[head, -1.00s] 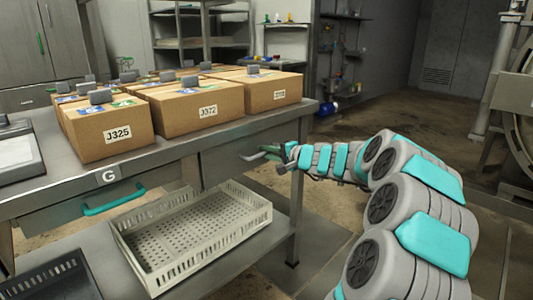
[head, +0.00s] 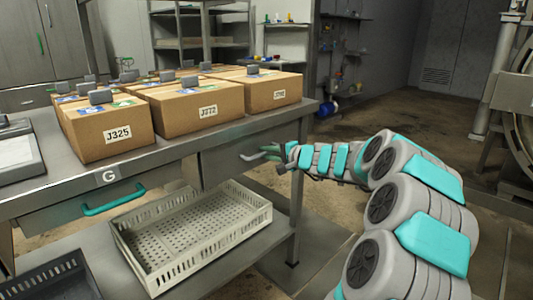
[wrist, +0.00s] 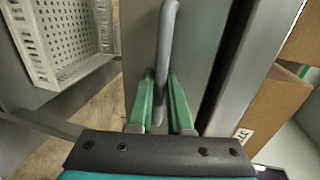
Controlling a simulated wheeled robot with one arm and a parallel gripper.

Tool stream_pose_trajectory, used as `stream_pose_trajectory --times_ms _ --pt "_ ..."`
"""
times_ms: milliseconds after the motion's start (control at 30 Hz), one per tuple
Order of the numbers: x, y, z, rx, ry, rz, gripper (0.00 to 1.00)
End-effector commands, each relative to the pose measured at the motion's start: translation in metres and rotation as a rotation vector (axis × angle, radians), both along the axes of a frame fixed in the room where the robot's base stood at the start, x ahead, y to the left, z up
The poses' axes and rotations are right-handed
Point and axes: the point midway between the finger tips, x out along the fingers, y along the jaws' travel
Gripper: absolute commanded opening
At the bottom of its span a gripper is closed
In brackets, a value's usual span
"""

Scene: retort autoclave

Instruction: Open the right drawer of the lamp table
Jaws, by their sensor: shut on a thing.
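The grey metal table, marked G, has two drawers under its top (head: 160,150). The right drawer (head: 222,162) has a plain grey front and a grey bar handle (head: 248,157). My gripper (head: 268,152) is at this handle, at the right part of the drawer front. In the wrist view, the two green fingers of my gripper (wrist: 162,78) stand on either side of the handle (wrist: 168,40) and are shut on it. The drawer front (wrist: 205,45) lies behind it. Any gap at the drawer is too small to tell. The left drawer (head: 60,212) has a teal handle (head: 113,200) and looks shut.
Several cardboard boxes with labels stand on the tabletop, such as J325 (head: 108,131). A cream perforated crate (head: 255,214) and a dark crate (head: 85,285) sit on the lower shelf. A table leg (head: 295,225) stands below my gripper. Open floor (head: 400,110) lies to the right.

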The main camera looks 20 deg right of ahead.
Motion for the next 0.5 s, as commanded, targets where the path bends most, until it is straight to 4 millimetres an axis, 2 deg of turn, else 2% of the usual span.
stream_pose_trajectory --times_ms 267,367,500 --pt "-0.012 -0.004 -0.001 0.0 0.0 0.0 0.0" --pt "-0.025 -0.009 -0.003 0.002 0.001 0.0 0.0" --pt "-0.054 -0.02 -0.003 0.002 0.0 -0.002 0.0"
